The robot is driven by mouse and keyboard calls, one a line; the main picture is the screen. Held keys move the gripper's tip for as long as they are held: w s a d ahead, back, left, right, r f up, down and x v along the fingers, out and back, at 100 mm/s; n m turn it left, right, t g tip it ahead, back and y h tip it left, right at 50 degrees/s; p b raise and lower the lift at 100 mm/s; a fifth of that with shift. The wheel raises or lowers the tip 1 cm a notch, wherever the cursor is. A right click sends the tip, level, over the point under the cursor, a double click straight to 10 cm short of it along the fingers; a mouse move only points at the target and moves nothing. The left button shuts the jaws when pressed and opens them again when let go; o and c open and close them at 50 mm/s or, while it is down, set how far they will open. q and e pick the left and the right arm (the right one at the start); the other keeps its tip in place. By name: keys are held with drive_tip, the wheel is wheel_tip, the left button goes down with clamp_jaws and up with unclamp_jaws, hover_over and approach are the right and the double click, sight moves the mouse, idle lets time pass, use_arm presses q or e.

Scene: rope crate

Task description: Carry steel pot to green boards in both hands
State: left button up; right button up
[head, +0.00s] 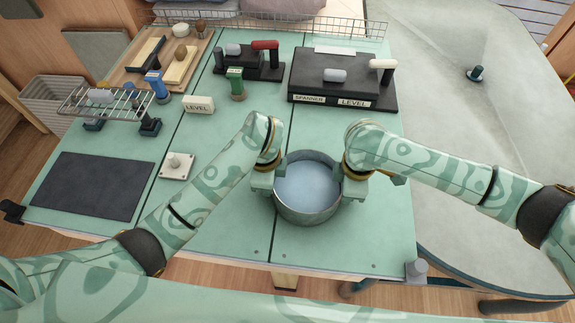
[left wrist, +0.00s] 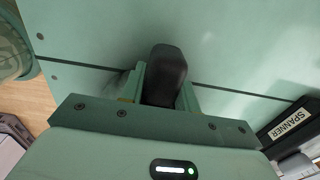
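The steel pot (head: 309,213), round and grey with a pale blue-grey inside, is upright over the green boards (head: 352,245) of the tabletop, near the front. I cannot tell whether its base touches them. My left gripper (head: 266,182) is at the pot's left side. In the left wrist view my left gripper's fingers (left wrist: 163,92) close on both sides of a dark handle (left wrist: 167,68); the pot's body is hidden there. My right gripper (head: 352,184) is at the pot's right side, against the rim. Its fingertips and any handle there are hidden.
A black rack (head: 340,88) labelled SPANNER and LEVEL stands behind the pot. A dark mat (head: 92,185), a white block with a knob (head: 177,165) and a LEVEL block (head: 198,104) are to the left. The boards in front of the pot are clear.

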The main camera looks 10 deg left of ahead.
use_arm(q)
drive_tip(key=o, duration=0.3)
drive_tip(key=shift+w+r, duration=0.1)
use_arm(e)
drive_tip(key=o, duration=0.3)
drive_tip(key=shift+r, duration=0.1)
use_arm(q)
drive_tip(key=shift+r, duration=0.1)
drive_tip(key=r, duration=1.1)
drive_tip(key=shift+s+r, duration=0.2)
drive_tip(key=shift+s, duration=0.05)
drive_tip(key=shift+r, duration=0.2)
use_arm(e)
drive_tip(key=shift+r, duration=0.2)
wheel_tip(320, 180, up, 12)
drive_tip(key=shift+s+f, duration=0.2)
use_arm(q)
drive_tip(key=shift+s, duration=0.15)
use_arm(e)
drive_tip(key=shift+s, duration=0.1)
